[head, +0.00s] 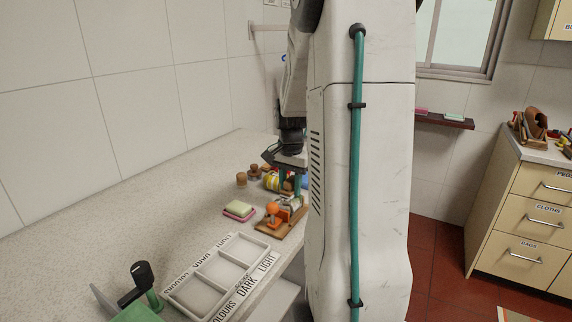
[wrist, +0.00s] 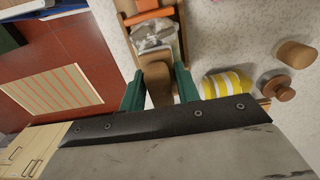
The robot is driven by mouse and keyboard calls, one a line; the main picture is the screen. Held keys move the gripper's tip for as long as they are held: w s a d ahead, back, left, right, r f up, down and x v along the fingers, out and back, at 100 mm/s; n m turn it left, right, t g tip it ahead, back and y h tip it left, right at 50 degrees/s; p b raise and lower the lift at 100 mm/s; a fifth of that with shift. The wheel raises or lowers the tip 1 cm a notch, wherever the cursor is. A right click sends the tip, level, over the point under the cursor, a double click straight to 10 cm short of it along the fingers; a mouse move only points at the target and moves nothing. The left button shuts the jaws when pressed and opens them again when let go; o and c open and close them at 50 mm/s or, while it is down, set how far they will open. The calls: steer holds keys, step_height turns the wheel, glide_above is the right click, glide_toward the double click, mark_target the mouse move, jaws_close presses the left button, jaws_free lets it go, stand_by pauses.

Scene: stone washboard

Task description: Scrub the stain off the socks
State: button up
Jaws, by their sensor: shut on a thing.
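My gripper (wrist: 160,90) has its green fingers on either side of a brown wooden piece (wrist: 157,78), and it is shut on that piece. In the head view my gripper (head: 290,184) points down over the counter. The piece lies in line with a wooden board (head: 265,228) that carries orange parts (head: 272,211) and a grey patterned part (wrist: 156,38). A yellow-and-white striped roll (wrist: 228,83) lies just right of my gripper in the wrist view. I cannot tell whether it is a sock, and I can make out no stain.
A pink and green sponge (head: 240,210) lies left of the board. Wooden knobs (wrist: 296,55) stand nearby. A white sorting tray (head: 222,270) labelled colours, dark and light is at the front. A green box with a crank (head: 143,275) stands at the front left. The left counter (head: 150,210) is clear.

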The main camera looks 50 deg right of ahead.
mark_target(284, 200)
steer(key=shift+d, duration=0.4)
steer(key=shift+a, duration=0.2)
steer(key=shift+s+a, duration=0.15)
steer(key=shift+a, duration=0.9)
steer(key=shift+s+a, duration=0.1)
steer(key=shift+a, duration=0.9)
steer(key=shift+w+d, duration=0.15)
steer(key=shift+d, duration=0.95)
steer(key=shift+w+d, duration=0.15)
steer(key=shift+d, duration=0.9)
steer(key=shift+d+r, duration=0.15)
steer(key=shift+d, duration=0.05)
step_height(284, 200, up, 2)
steer(key=shift+a+r, duration=0.1)
steer(key=shift+a, duration=0.05)
steer(key=shift+r, duration=2.8)
